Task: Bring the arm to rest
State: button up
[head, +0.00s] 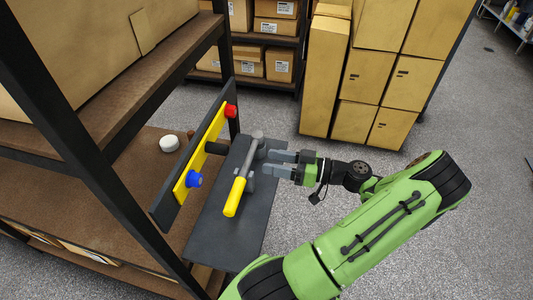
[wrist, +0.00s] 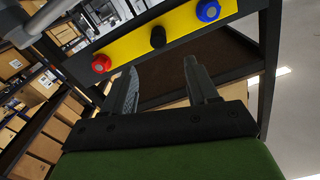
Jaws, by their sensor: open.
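My green arm reaches in from the lower right in the head view. My gripper (head: 281,164) is open and empty, its fingers pointing left over the dark shelf plate. A lever with a grey bar and a yellow grip (head: 233,197) lies just left of the fingertips; whether they touch it I cannot tell. In the wrist view the gripper's two fingers (wrist: 163,92) stand apart with nothing between them. Beyond them is a yellow panel (wrist: 140,42) with a red knob (wrist: 102,64), a black knob (wrist: 158,37) and a blue knob (wrist: 208,10).
A brown shelf rack (head: 100,190) with black posts stands at the left, holding a white round object (head: 169,143). Stacked cardboard boxes (head: 365,85) stand behind my arm. Grey floor (head: 475,230) is clear at the right.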

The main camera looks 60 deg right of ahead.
jog(key=shift+w, duration=0.1)
jog(key=w+a+g, duration=0.2)
jog(key=a+g, duration=0.1)
jog(key=w+a+n+g+y, duration=0.1)
jog(key=w+a+g, duration=0.1)
jog(key=a+g, duration=0.1)
jog(key=w+a+g+y, duration=0.1)
jog(key=w+a+g, duration=0.2)
jog(key=a, duration=0.1)
jog(key=shift+a+f+n+g, duration=0.2)
jog(key=shift+f+n+g, duration=0.05)
jog(key=shift+n+g, duration=0.05)
jog(key=s+a+r+g+h, duration=0.1)
jog(key=a+r+g+h, duration=0.5)
jog(key=a, duration=0.8)
jog(key=s+a+r+m+t+h, duration=0.2)
jog(key=s+a+r+t, duration=0.1)
jog(key=s+r, duration=0.4)
jog(key=shift+a+m+t+p, duration=0.3)
jog(key=shift+t+p, duration=0.1)
jog(key=shift+t, duration=0.2)
jog(key=shift+s+r, duration=0.1)
